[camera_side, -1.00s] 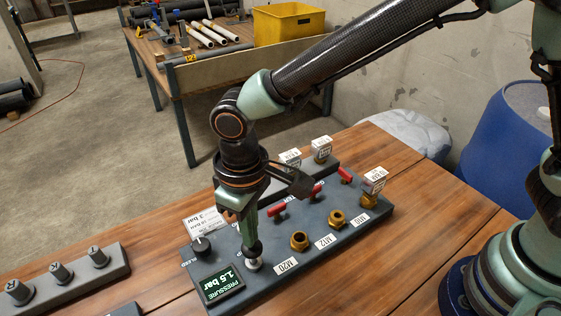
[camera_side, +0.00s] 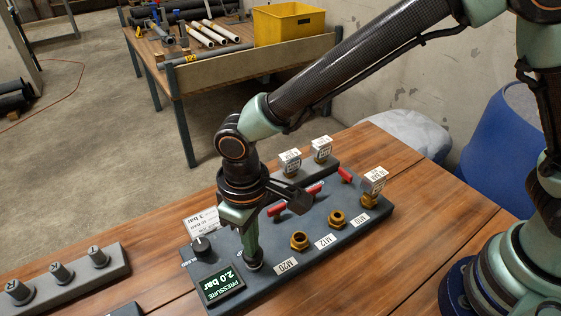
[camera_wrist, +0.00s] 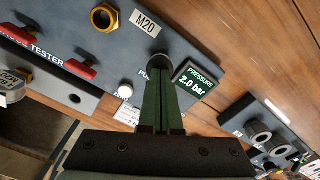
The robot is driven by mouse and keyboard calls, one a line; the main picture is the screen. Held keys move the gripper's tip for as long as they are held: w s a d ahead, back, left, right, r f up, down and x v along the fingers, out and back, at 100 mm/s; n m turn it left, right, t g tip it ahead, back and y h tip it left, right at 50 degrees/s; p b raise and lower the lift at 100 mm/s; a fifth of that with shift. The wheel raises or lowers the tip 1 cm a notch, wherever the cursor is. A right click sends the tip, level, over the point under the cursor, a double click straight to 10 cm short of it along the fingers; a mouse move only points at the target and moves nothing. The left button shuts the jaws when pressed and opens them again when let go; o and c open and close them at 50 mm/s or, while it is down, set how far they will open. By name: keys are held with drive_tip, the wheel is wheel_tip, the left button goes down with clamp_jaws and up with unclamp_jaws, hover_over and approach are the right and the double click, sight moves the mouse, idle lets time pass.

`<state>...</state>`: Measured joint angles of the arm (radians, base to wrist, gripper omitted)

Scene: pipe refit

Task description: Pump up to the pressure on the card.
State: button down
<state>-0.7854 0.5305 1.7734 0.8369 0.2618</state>
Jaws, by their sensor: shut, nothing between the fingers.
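The pressure display (camera_side: 221,285) reads 2.0 bar, and it also shows in the wrist view (camera_wrist: 197,79). The white card (camera_side: 201,219) behind the bleed knob (camera_side: 201,247) reads 3 bar; its smaller print is too small to read. My gripper (camera_side: 254,258) is shut and points down onto the pump button (camera_side: 256,266) beside the display. The fingertips cover most of the button. In the wrist view my shut fingers (camera_wrist: 158,68) reach to the button at the panel.
The grey tester panel (camera_side: 300,268) has brass fittings (camera_side: 299,241) labelled M20, M12 and M10, and red levers (camera_side: 277,209) behind them. A grey block with several plugs (camera_side: 60,273) lies at left. Bare wooden table (camera_side: 420,240) lies to the right.

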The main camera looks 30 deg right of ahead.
drive_tip(key=shift+r, duration=1.5)
drive_tip(key=shift+f, duration=0.15)
drive_tip(key=shift+f, duration=1.5)
drive_tip(key=shift+r, duration=1.65)
drive_tip(key=shift+f, duration=0.2)
